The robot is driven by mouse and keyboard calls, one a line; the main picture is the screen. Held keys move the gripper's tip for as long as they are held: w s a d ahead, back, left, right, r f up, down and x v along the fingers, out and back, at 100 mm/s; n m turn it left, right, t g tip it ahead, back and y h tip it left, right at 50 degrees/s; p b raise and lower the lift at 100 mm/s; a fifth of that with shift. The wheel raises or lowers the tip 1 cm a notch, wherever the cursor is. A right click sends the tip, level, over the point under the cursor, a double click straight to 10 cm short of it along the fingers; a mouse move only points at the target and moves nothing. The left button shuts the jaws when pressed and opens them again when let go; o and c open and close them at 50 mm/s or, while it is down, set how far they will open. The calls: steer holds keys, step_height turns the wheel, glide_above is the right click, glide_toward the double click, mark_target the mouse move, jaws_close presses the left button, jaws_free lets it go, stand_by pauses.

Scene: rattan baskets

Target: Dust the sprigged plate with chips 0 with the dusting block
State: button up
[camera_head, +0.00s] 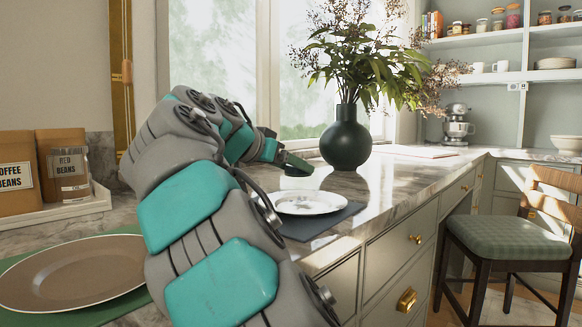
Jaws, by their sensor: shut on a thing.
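The sprigged plate (310,202) is white with a faint pattern and lies on a dark mat (322,222) near the counter's front edge. Any chips on its rim are too small to make out. My gripper (284,159) is beyond the plate's far left edge, at a height I cannot judge exactly. It is shut on a small dark green piece, seemingly the dusting block (297,163), which appears above and behind the plate. The jaws are small in the picture, and my arm hides part of the counter left of the plate.
A dark vase (346,141) with leafy branches stands behind the plate. A brown plate (75,272) on a green mat and a tray of bean boxes (62,165) are at the left. The marble counter (400,180) is clear to the right. A chair (510,235) stands right.

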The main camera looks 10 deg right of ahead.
steer(key=shift+r+p, duration=1.25)
steer(key=shift+r, duration=0.35)
steer(key=shift+f, duration=0.1)
steer(key=shift+s+b, duration=0.1)
steer(key=shift+b, duration=0.2)
